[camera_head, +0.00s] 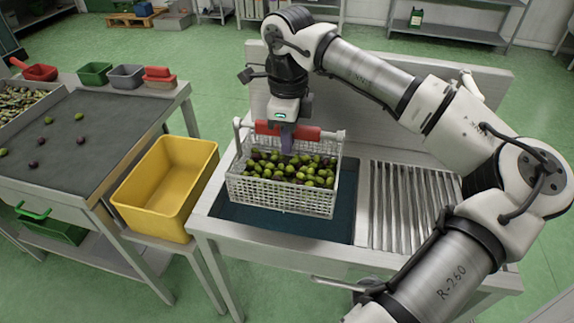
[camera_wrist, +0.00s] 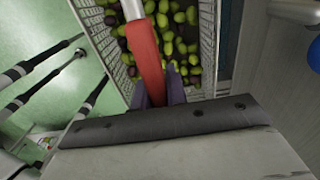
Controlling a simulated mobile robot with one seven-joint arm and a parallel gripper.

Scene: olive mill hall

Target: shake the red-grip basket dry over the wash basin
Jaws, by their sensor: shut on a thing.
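The red-grip basket (camera_head: 280,192) is a white mesh basket filled with green and dark olives (camera_head: 290,168). Its red grip (camera_head: 306,134) runs across the top, and my gripper (camera_head: 287,138) is shut on it from above. The basket hangs roughly level over the wash basin (camera_head: 340,228), a dark recess in a pale metal stand. How far it is above the water or basin floor I cannot tell. In the wrist view the red grip (camera_wrist: 144,52) lies between my fingers, with the olives (camera_wrist: 176,35) below.
A ribbed drainboard (camera_head: 405,205) adjoins the basin on the right. An empty yellow bin (camera_head: 165,190) stands to the left. Farther left is a sorting table (camera_head: 85,135) with loose olives and small red, green and grey tubs. A pale backsplash (camera_head: 375,125) rises behind the basin.

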